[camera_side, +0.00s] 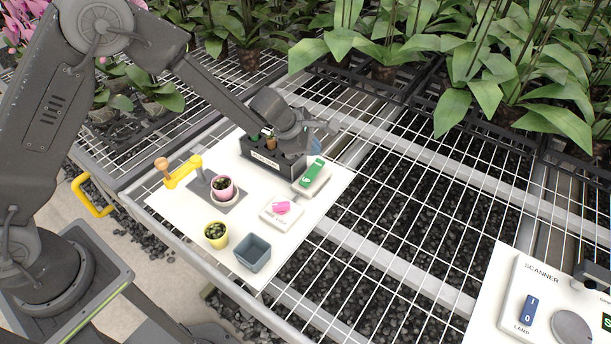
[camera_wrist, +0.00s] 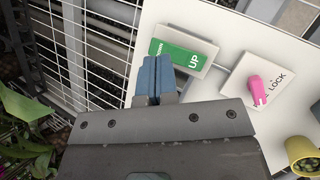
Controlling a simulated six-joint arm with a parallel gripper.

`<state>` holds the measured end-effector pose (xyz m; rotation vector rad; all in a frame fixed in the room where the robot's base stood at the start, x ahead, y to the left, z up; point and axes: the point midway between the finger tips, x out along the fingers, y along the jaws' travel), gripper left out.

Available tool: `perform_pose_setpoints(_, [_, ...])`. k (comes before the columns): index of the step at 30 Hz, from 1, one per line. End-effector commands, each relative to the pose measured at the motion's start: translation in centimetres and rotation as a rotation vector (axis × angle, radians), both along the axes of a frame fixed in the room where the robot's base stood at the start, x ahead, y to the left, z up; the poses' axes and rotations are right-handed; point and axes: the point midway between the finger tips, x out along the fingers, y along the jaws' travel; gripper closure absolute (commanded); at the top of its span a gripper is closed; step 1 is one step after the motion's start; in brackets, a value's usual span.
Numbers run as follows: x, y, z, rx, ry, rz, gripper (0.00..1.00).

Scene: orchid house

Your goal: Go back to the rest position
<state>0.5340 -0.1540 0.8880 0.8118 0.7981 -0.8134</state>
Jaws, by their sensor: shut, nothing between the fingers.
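My gripper (camera_wrist: 156,62) is shut and empty, its two blue fingers together. In the wrist view the fingertips overlap the left part of the green rocker switch (camera_wrist: 182,55) marked UP. Whether they touch it I cannot tell. In the side view my gripper (camera_side: 316,147) is at the far right corner of the white board (camera_side: 334,184), just behind the green switch (camera_side: 313,173). My arm reaches over the board from the left.
The board holds a black rack (camera_side: 270,163), a pink switch (camera_side: 282,208), a pink pot (camera_side: 223,190), a yellow pot (camera_side: 216,236), a grey bin (camera_side: 252,253) and a yellow stand (camera_side: 183,172). A scanner panel (camera_side: 540,290) is front right. Orchids (camera_side: 390,40) crowd the back; mesh bench lies between.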

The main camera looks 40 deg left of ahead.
Motion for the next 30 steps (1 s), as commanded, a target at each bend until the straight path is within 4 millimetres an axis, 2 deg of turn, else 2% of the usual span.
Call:
perform_pose_setpoints(11, [0.1, 0.1, 0.4, 0.002, 0.001, 0.001, 1.00])
perform_pose_setpoints(14, [0.0, 0.0, 1.2, 0.005, -0.013, -0.021, 1.00])
perform_pose_setpoints(17, [-0.5, -0.1, 4.0, 0.023, -0.062, -0.108, 1.00])
perform_pose_setpoints(20, [-1.9, -0.3, 8.5, 0.064, -0.143, -0.262, 1.00])
perform_pose_setpoints(24, [-5.5, -0.1, 14.9, 0.168, -0.267, -0.528, 1.00])
perform_pose_setpoints(30, [-12.6, 1.2, 21.1, 0.369, -0.400, -0.888, 1.00])
